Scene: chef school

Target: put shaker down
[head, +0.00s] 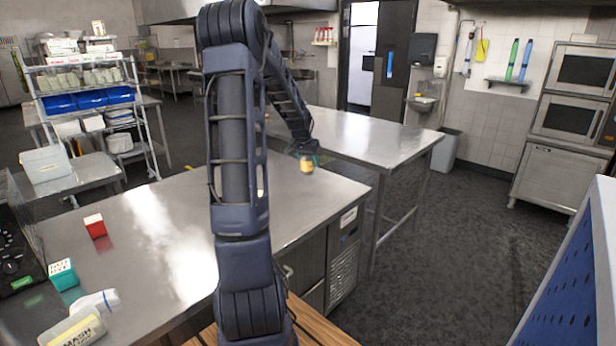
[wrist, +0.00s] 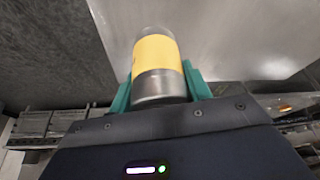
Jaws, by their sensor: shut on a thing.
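The shaker (wrist: 158,62) is a small cylinder with a yellow label and a silvery metal end. In the wrist view my gripper (wrist: 160,88) has its green fingers on both sides of it, shut on it. In the head view the shaker (head: 306,164) hangs below the end of my arm, with my gripper (head: 308,156) around its upper part. It appears over the right part of the steel counter (head: 165,225), near the counter's far edge. Its exact height above the counter is hard to tell.
A red box (head: 95,226), a teal box (head: 62,273), a white handheld device (head: 95,302) and a labelled container (head: 75,330) stand on the counter's left. A second steel table (head: 365,135) stands behind. The counter's middle and right are clear.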

